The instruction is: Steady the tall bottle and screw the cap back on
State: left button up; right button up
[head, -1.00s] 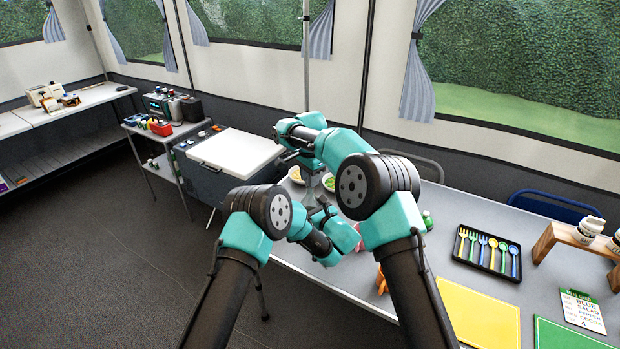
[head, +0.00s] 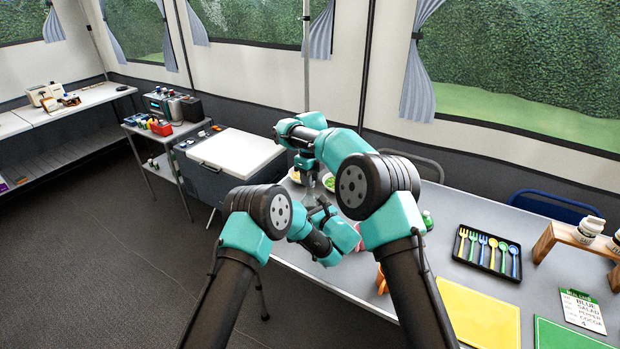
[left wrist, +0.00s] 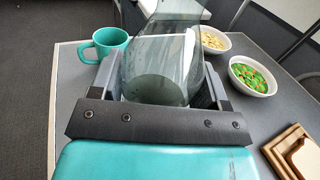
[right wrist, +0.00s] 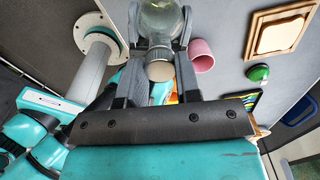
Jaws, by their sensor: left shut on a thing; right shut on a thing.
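The tall bottle (left wrist: 165,85) is clear grey glass. In the left wrist view my left gripper (left wrist: 163,97) is shut around its body, one finger on each side. In the right wrist view my right gripper (right wrist: 160,48) is at the bottle's top, its fingers on either side of the round grey cap (right wrist: 160,70). The cap sits in line with the bottle's mouth, glass (right wrist: 160,20) showing past it; how far it is threaded I cannot tell. In the head view my arms mostly hide the bottle; my right gripper (head: 311,180) is above my left gripper (head: 318,212).
Near the bottle are a teal mug (left wrist: 107,42), a bowl of pale pieces (left wrist: 212,40), a bowl of green pieces (left wrist: 250,76) and a pink cup (right wrist: 202,54). A utensil tray (head: 487,252) and a yellow mat (head: 478,315) lie further right on the table.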

jog(key=shift+m, duration=0.5)
jog(key=o, duration=0.9)
jog(key=shift+r, duration=2.25)
jog(key=shift+n, duration=0.3)
jog(key=shift+c, duration=0.4)
